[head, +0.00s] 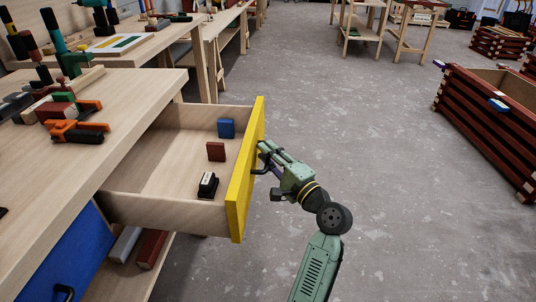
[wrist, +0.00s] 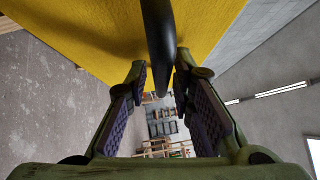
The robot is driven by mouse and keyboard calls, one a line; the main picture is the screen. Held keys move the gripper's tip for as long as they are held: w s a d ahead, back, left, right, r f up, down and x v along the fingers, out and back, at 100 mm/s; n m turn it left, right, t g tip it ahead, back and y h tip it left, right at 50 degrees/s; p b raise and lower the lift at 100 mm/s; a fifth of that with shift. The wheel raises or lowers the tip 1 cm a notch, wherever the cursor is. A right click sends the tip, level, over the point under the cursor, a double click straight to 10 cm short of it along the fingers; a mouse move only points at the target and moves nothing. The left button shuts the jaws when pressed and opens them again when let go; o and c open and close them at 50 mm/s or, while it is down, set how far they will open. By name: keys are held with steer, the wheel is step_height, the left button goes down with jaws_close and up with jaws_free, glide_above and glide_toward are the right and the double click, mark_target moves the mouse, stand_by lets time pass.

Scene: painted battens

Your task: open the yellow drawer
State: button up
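The yellow drawer (head: 240,190) is pulled well out from the wooden bench, and its inside shows from above in the head view. Its yellow front fills the top of the wrist view (wrist: 90,35). The dark handle (wrist: 158,40) on that front runs between my two fingers. My gripper (head: 264,160) is at the outer face of the front, and in the wrist view (wrist: 161,75) its fingertips close in on both sides of the handle. The drawer holds a blue block (head: 226,128), a reddish-brown block (head: 216,151) and a black-and-white item (head: 208,186).
A blue drawer front (head: 65,262) is at the lower left under the benchtop (head: 90,100), which carries clamps and blocks. Dark red slatted crates (head: 480,125) stand at the right. The grey floor (head: 370,110) between is clear.

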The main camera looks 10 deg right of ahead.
steer(key=shift+o, duration=0.5)
steer(key=v, duration=1.2)
